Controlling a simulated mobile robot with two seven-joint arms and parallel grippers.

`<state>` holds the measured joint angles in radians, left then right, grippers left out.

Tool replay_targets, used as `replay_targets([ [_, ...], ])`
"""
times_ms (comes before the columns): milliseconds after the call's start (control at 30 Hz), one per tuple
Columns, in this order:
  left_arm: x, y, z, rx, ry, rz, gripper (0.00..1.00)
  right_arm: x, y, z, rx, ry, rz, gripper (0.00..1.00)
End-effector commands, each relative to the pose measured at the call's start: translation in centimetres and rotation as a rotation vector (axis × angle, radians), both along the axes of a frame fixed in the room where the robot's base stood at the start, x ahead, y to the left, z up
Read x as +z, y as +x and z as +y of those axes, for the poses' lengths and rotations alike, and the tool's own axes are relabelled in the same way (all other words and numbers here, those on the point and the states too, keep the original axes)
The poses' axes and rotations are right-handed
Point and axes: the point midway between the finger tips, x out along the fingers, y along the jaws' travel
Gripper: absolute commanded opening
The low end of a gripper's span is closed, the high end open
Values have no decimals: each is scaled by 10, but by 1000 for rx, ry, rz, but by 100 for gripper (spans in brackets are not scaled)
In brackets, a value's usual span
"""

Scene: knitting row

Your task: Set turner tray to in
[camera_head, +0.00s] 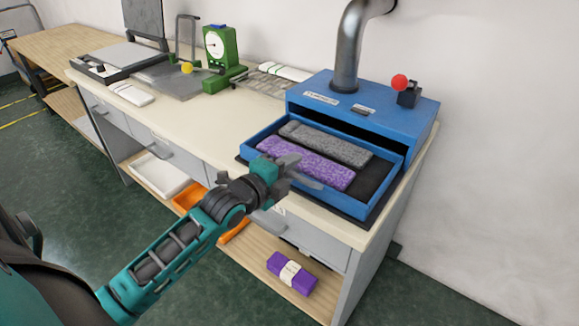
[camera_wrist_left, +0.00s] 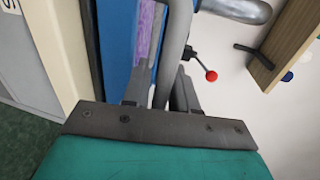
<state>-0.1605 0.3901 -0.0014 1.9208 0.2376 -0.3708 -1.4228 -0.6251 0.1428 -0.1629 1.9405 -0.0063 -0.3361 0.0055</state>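The blue turner (camera_head: 365,108) stands at the right end of the bench. Its blue tray (camera_head: 390,193) is pulled out at the front and holds a grey textured pad (camera_head: 325,142) and a purple one (camera_head: 305,162). The purple pad also shows in the left wrist view (camera_wrist_left: 146,35). My left gripper (camera_head: 302,172) is at the tray's front side, over its near wall in the head view. Its fingers (camera_wrist_left: 162,88) stand apart, with a grey bar between them in the left wrist view. Contact with the bar is unclear. My right gripper is out of view.
A red-knobbed lever (camera_head: 400,83) sits on the turner's top beside a metal duct (camera_head: 349,50). A green dial gauge (camera_head: 219,55) stands further left. A purple bundle (camera_head: 291,273) lies on the lower shelf.

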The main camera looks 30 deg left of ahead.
Motion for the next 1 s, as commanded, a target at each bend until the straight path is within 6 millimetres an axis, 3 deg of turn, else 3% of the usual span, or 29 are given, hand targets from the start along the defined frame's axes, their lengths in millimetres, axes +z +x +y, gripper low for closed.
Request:
replay_targets([
  [267,0,0,0,0,0,0,0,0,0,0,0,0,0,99],
  [767,0,2,0,0,1,0,0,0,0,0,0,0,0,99],
  [1000,0,30,0,-1,3,-2,0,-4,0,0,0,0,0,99],
])
